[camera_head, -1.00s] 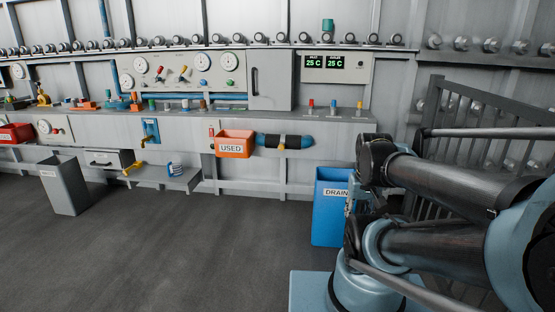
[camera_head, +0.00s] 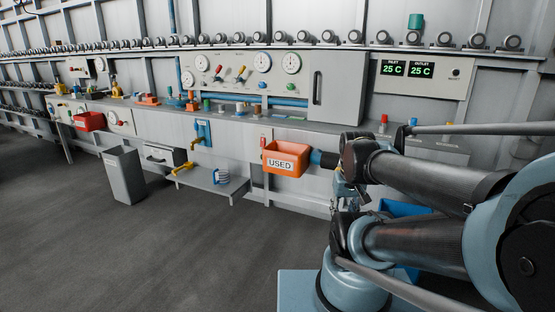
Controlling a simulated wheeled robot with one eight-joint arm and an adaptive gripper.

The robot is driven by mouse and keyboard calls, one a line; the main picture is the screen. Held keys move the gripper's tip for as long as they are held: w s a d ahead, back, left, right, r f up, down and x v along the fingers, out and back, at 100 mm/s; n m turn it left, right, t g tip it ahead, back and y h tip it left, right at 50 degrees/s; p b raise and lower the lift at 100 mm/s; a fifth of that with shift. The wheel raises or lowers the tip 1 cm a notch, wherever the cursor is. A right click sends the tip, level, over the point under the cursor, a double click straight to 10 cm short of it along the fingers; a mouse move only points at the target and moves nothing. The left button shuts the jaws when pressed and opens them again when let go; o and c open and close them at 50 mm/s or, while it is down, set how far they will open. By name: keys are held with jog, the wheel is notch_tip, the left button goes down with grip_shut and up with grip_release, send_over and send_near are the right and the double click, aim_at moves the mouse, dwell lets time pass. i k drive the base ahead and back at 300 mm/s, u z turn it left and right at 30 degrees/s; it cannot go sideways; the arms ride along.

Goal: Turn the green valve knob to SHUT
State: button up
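A small green knob (camera_head: 208,104) stands on the bench ledge under the gauge panel (camera_head: 240,78), in the middle of the view. It is too small to tell its turn position, and I can read no SHUT mark. I cannot tell whether it is the valve knob. My arm is folded at the right of the view, well short of the bench. My gripper (camera_head: 345,188) seems to be at its near end, partly hidden and dark, and I cannot make out its fingers.
An orange USED bin (camera_head: 286,159) hangs on the bench front, left of my arm. A blue bin (camera_head: 398,208) is mostly hidden behind my arm. A grey bin (camera_head: 124,176) stands on the floor at left. The dark floor (camera_head: 170,255) before the bench is clear.

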aim_at(290, 86)
jog(key=u, duration=0.1)
jog(key=i, duration=0.35)
jog(key=u, duration=0.05)
jog(key=k, duration=0.5)
jog(key=z, duration=0.7)
jog(key=i, duration=1.1)
jog(key=u, duration=2)
